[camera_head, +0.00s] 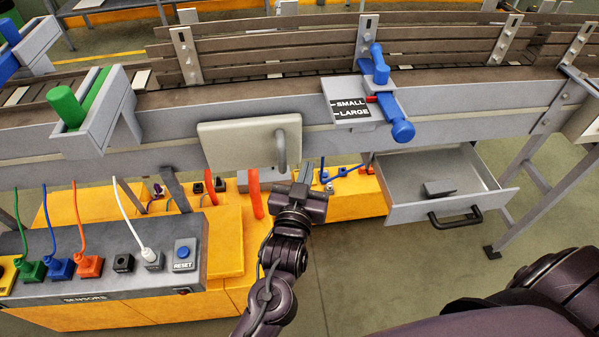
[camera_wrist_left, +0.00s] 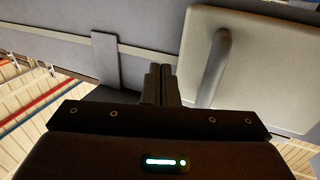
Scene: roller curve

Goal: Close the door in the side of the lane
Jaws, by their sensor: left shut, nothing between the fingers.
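The door is a pale beige panel (camera_head: 235,145) on the front side of the grey lane, with a grey bar handle (camera_head: 281,150) near its right edge. Its thick edges show, and it looks proud of the lane side; how far it is open I cannot tell. My left gripper (camera_head: 304,172) is shut and empty, just right of and below the handle. In the left wrist view the shut fingers (camera_wrist_left: 160,82) point at the lane side, beside the panel (camera_wrist_left: 255,65) and its handle (camera_wrist_left: 215,65), apparently apart from them. My right gripper is not in view.
An open grey drawer (camera_head: 405,205) with a dark block in it juts out at right. A sensor box (camera_head: 110,272) with cables and a reset button stands at lower left. A blue lever (camera_head: 390,100) and a green-handled bracket (camera_head: 97,105) sit on the lane.

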